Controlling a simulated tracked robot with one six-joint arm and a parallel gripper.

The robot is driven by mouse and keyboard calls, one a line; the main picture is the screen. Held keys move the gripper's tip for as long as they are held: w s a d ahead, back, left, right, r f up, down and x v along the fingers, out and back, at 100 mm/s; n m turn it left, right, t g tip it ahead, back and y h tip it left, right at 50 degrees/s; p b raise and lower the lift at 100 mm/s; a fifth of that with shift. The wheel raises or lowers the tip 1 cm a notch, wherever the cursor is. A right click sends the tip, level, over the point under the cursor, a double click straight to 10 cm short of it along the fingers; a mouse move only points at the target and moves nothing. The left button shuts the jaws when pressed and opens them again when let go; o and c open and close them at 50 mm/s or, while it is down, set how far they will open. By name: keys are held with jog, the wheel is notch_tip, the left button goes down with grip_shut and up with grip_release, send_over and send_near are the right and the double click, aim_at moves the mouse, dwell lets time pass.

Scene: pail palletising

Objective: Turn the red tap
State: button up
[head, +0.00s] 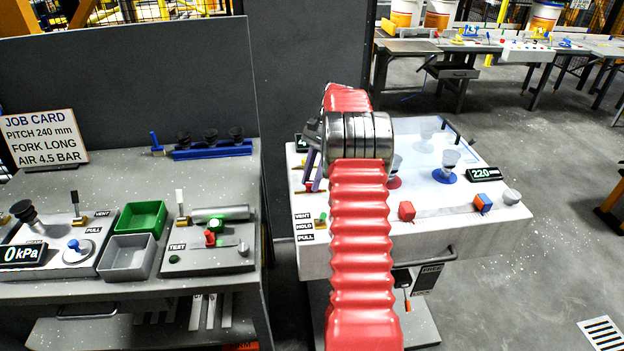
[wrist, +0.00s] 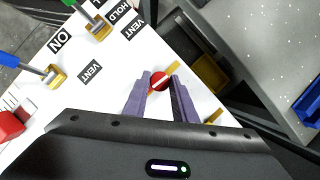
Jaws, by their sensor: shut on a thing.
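The red tap (wrist: 157,79) sits on the white bench top in the wrist view, a round red knob with a yellow bar beside it. My gripper (wrist: 161,76) has its two purple fingers on either side of the red knob, shut on it. In the head view my gripper (head: 313,170) reaches down at the left edge of the white bench (head: 440,230). The tap is hard to make out there, as my fingers and red-sleeved arm crowd that spot.
A green-tipped lever (wrist: 97,27) and a blue-handled lever (wrist: 50,72) stand near the tap. Red block (head: 406,211), orange-and-blue block (head: 483,203) and a blue-based cup (head: 446,170) are on the white bench. A grey bench (head: 100,185) with trays stands left, across a narrow gap.

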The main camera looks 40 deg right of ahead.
jog(key=shift+w+d+n, duration=0.1)
jog(key=shift+n, duration=0.6)
jog(key=o, duration=1)
jog(key=shift+o, duration=0.2)
jog(key=shift+g, duration=0.3)
jog(key=s+v, duration=0.1)
jog(key=v, duration=1)
jog(key=shift+w+r, duration=0.4)
jog(key=shift+w, duration=0.1)
